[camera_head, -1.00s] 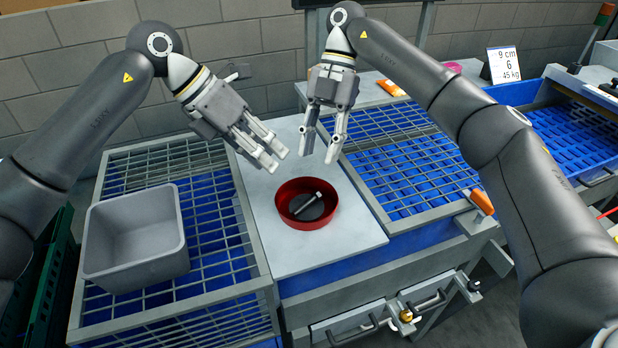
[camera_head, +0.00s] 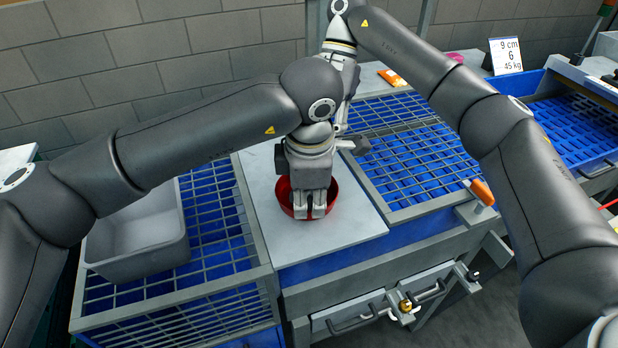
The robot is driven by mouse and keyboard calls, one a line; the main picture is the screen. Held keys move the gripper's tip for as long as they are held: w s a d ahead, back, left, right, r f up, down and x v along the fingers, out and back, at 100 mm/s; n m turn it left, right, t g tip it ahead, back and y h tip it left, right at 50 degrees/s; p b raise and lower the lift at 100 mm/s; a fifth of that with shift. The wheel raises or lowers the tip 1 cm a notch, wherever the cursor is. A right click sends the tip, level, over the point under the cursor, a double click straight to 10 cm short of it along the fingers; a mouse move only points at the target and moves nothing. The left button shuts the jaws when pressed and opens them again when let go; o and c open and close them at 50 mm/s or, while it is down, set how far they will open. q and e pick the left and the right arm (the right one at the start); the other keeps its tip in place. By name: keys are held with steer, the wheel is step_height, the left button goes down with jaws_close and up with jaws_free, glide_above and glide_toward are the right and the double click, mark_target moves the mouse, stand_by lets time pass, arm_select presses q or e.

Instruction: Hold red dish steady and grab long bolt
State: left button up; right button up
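The red dish (camera_head: 334,198) sits on the light worktop plate between the two grids. My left gripper (camera_head: 310,213) points down into the dish, with its fingers inside the rim. The gripper covers most of the dish's inside, so the long bolt is hidden. I cannot tell whether these fingers are closed on anything. My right gripper (camera_head: 345,130) is behind my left arm and wrist, just beyond the dish. Only parts of it show, and its fingertips and opening are hidden.
A grey bin (camera_head: 140,240) stands on the left metal grid (camera_head: 215,290). Another grid over blue (camera_head: 410,150) lies to the right, with an orange handle (camera_head: 482,192) at its front corner. The plate (camera_head: 300,255) is clear in front of the dish.

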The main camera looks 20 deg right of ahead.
mark_target(309, 216)
arm_select(q)
steer(key=shift+w+d+f, duration=0.1)
steer(key=shift+w+f, duration=0.05)
steer(key=shift+f, duration=0.7)
steer(key=shift+w+f, duration=0.15)
steer(key=shift+f, duration=0.7)
jaws_close()
